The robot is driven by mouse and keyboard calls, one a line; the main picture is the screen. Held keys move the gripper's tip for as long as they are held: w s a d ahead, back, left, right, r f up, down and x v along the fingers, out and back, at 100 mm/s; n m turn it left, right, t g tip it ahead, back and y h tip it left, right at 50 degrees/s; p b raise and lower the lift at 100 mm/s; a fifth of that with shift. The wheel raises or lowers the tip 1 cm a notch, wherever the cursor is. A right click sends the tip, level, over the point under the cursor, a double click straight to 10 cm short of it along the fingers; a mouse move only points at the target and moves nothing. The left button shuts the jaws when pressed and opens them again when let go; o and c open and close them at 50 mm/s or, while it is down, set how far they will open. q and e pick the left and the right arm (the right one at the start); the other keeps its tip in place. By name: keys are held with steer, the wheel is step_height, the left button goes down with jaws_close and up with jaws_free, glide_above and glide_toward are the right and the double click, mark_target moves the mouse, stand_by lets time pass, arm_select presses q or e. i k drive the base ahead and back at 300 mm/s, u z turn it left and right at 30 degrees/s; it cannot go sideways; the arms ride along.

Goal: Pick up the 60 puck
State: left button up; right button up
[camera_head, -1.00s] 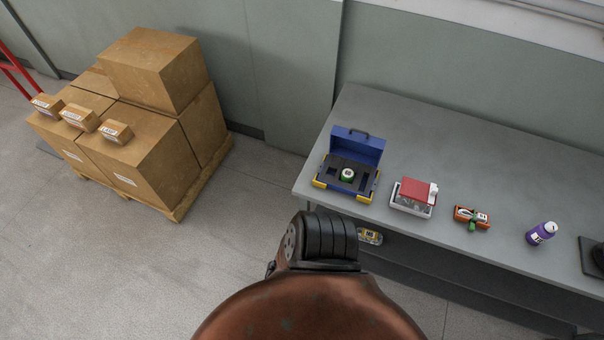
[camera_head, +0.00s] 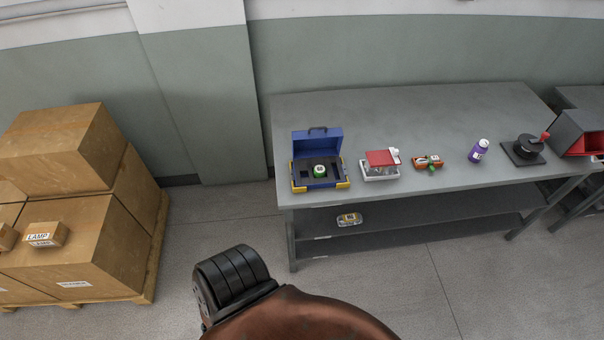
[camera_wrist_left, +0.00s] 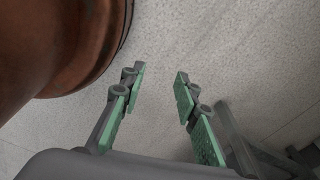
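A small green-and-white puck (camera_head: 320,170) sits in the dark insert of an open blue case (camera_head: 318,140) with yellow corners, at the left end of the grey bench. Its marking is too small to read. My left gripper (camera_wrist_left: 160,74) shows in the left wrist view, with its two green-padded fingers apart and nothing between them, above bare floor. It is far from the case, and the head view does not show its fingers. My right gripper is in neither view.
The grey bench (camera_head: 420,110) also bears a red-topped box (camera_head: 381,165), an orange tray (camera_head: 427,162), a purple bottle (camera_head: 479,151) and a black device (camera_head: 524,150). Stacked cartons (camera_head: 75,240) stand left; floor between is clear.

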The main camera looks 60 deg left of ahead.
mark_target(320, 171)
steer(key=u, duration=1.85)
